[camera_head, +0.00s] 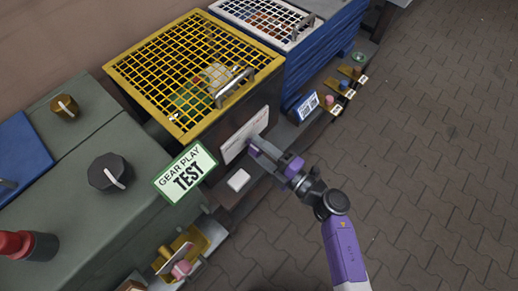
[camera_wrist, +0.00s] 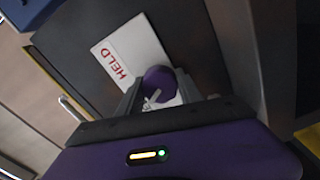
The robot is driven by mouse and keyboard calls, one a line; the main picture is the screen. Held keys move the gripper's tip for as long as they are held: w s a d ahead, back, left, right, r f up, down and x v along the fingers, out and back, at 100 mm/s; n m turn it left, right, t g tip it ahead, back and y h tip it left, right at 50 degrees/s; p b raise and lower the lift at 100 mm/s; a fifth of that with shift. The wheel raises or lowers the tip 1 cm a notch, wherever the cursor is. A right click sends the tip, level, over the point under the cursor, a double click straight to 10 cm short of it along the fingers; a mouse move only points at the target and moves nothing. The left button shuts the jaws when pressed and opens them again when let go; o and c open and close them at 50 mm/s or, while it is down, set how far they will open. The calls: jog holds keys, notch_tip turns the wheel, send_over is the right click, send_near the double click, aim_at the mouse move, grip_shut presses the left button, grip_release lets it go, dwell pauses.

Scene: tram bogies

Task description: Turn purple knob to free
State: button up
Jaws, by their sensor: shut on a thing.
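My gripper (camera_wrist: 160,95) is shut on the knob. In the head view my gripper (camera_head: 256,146) reaches the white label plate (camera_head: 245,135) on the front of the yellow-grated box. There the knob is mostly hidden by the fingers, and the lettering is too small to read.
A yellow grated box (camera_head: 195,75) with a metal handle stands above the plate. A green-edged sign reading GEAR PLAY TEST (camera_head: 185,172) is to the left. A grey cabinet (camera_head: 70,140) carries a black knob (camera_head: 108,172) and a red knob (camera_head: 28,244). Paved floor at right is clear.

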jog(key=shift+f+n+b, duration=0.1)
jog(key=shift+n+b, duration=0.2)
jog(key=shift+n, duration=0.8)
jog(key=o, duration=1.4)
jog(key=shift+c, duration=0.2)
jog(key=shift+s+d, duration=0.1)
jog(key=v, duration=0.7)
jog(key=shift+s+d, duration=0.2)
jog(key=shift+d, duration=0.05)
